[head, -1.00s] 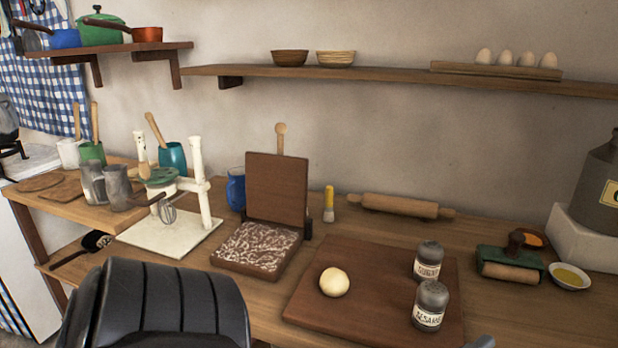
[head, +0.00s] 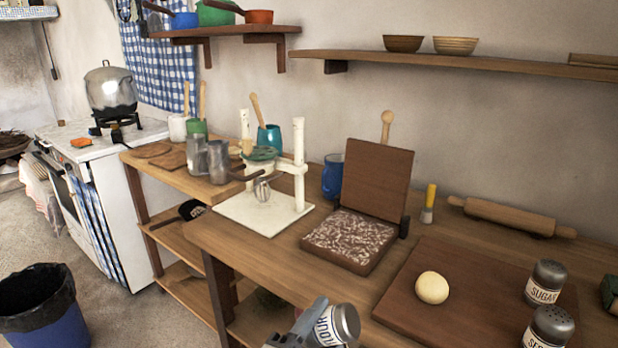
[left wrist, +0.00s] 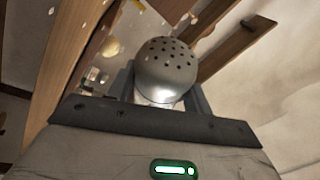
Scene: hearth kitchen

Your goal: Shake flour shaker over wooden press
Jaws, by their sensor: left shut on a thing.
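The wooden press (head: 352,238) stands open on the counter in the head view. Its lid (head: 376,183) is raised at the back, and its lower plate looks mottled with white over brown. My left gripper (head: 318,318) is at the bottom of the head view, shut on the flour shaker (head: 340,325), in front of and below the press. The shaker is tilted, with its metal cap to the upper right and part of its label showing. In the left wrist view, the shaker's perforated dome cap (left wrist: 167,70) shows between the fingers. My right gripper is not in view.
A ball of dough (head: 432,287) lies on a dark board (head: 400,300) with sugar (head: 545,283) and sesame (head: 548,328) shakers to its right. A white stand (head: 265,212) is left of the press. A rolling pin (head: 510,216) lies at the back.

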